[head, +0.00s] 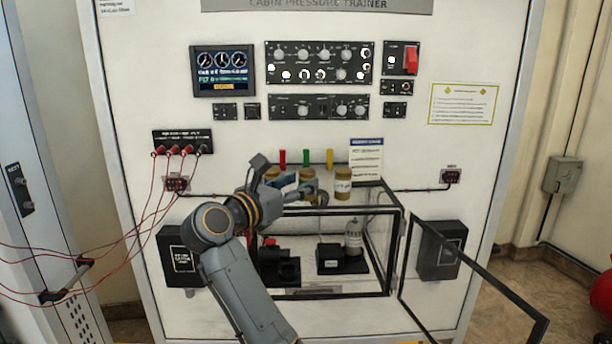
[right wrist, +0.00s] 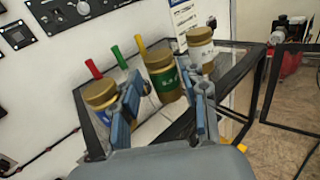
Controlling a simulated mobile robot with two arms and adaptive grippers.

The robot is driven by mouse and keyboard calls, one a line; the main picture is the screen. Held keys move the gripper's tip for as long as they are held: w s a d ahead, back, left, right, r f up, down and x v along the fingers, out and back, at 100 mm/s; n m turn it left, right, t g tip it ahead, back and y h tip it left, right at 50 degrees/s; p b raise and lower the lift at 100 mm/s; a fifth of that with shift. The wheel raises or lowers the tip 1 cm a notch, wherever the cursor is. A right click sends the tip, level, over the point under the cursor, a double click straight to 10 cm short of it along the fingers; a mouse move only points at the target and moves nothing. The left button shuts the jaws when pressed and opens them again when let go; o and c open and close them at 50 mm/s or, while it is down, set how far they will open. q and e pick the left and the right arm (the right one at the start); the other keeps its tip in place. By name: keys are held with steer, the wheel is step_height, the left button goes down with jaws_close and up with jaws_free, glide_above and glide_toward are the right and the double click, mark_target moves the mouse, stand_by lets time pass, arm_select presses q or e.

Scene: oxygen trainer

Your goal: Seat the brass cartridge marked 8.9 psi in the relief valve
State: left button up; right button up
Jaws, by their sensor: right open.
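Three brass cartridges stand in a row on top of a clear, black-framed box. In the right wrist view, the left cartridge (right wrist: 102,95) is partly behind a finger, the middle cartridge (right wrist: 162,70) has a green label, and the right cartridge (right wrist: 201,48) has a pale label. The label figures are too small to read surely. My right gripper (right wrist: 163,80) is open, its fingers on either side of the middle cartridge in the picture; I cannot tell whether they touch it. A black unit with an upright pale cylinder (head: 354,236) stands inside the box; I cannot tell whether it is the relief valve.
The box's framed door (head: 470,275) hangs open to the right. Red, green (head: 306,157) and yellow tabs stand behind the cartridges, with a printed card (head: 366,160) on the right. Red cables (head: 120,240) hang at the left. Another black part (head: 278,265) sits inside the box.

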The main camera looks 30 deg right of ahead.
mark_target(302, 181)
steer(key=p+x, duration=0.1)
steer(key=x, duration=0.1)
steer(key=shift+d+r, duration=0.2)
steer(key=shift+d, duration=0.2)
steer(key=shift+w+d+f, duration=0.1)
steer(key=shift+d+f, duration=0.15)
steer(key=shift+d, duration=0.1)
steer(key=shift+a, duration=0.2)
steer(key=shift+c, duration=0.7)
steer(key=c, duration=0.3)
arm_select(q)
step_height(302, 181, up, 2)
steer(key=shift+w+a+r, duration=0.1)
steer(key=shift+a, duration=0.05)
arm_select(e)
steer(key=shift+r, duration=0.1)
jaws_close()
